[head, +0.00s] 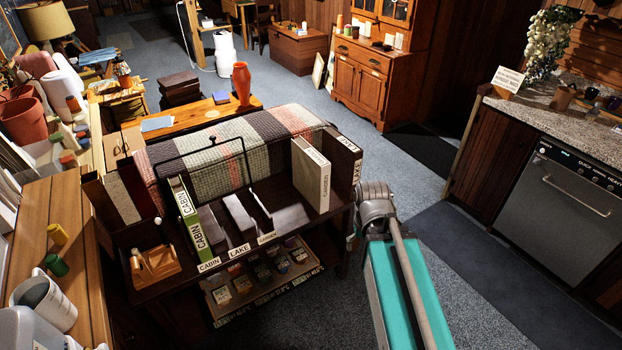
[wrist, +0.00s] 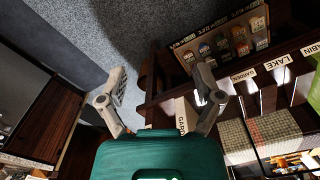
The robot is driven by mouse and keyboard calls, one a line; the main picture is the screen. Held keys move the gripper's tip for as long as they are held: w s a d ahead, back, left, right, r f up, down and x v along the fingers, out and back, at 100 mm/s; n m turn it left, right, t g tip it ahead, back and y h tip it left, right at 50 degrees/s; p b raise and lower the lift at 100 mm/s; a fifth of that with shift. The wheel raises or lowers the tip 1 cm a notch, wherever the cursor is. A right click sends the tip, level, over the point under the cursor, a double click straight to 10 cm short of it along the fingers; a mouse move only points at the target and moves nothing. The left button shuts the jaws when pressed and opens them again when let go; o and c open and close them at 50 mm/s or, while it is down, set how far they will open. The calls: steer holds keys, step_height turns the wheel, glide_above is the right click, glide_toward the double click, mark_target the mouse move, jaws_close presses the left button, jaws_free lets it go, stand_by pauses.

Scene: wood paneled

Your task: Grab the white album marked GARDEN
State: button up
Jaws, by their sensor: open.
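The white album marked GARDEN (head: 309,172) stands upright at the right end of the dark shelf unit (head: 290,222), beside a dark end panel. Its lettered spine faces the front. In the wrist view, part of the album (wrist: 181,116) shows between the fingers, nearer the right one, with its lower letters hidden by my gripper's teal body. My gripper (wrist: 158,92) is open and empty, its fingers wide apart. In the head view my arm is just right of the album, and the fingers cannot be made out.
A green-and-white CABIN album (head: 190,217) stands at the shelf's left. Dark dividers sit behind the CABIN, LAKE and GARDEN labels (head: 238,250). A knitted blanket (head: 235,150) lies behind, with a thin dark rail above the shelf. Grey floor and a dishwasher (head: 558,195) are to the right.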

steer(key=shift+o, duration=0.2)
steer(key=w+a+f+n+t+y+b, duration=0.2)
steer(key=w+f+b, duration=0.3)
steer(key=w, duration=0.3)
steer(key=shift+a+f+b, duration=0.15)
steer(key=shift+a+b, duration=0.15)
steer(key=shift+b, duration=0.25)
steer(key=n+t+y+b, duration=0.45)
steer(key=t+b, duration=0.55)
steer(key=b, duration=0.6)
glide_toward(326, 186)
steer(key=shift+d+r+m, duration=0.15)
steer(key=shift+r+m, duration=0.1)
steer(key=shift+b+x, duration=1.5)
steer(key=shift+x, duration=2.75)
steer(key=shift+f, duration=0.15)
steer(key=shift+a+b+x, duration=0.2)
steer(key=shift+b+x, duration=0.8)
steer(key=shift+x, duration=1.5)
steer(key=shift+s+a, duration=0.1)
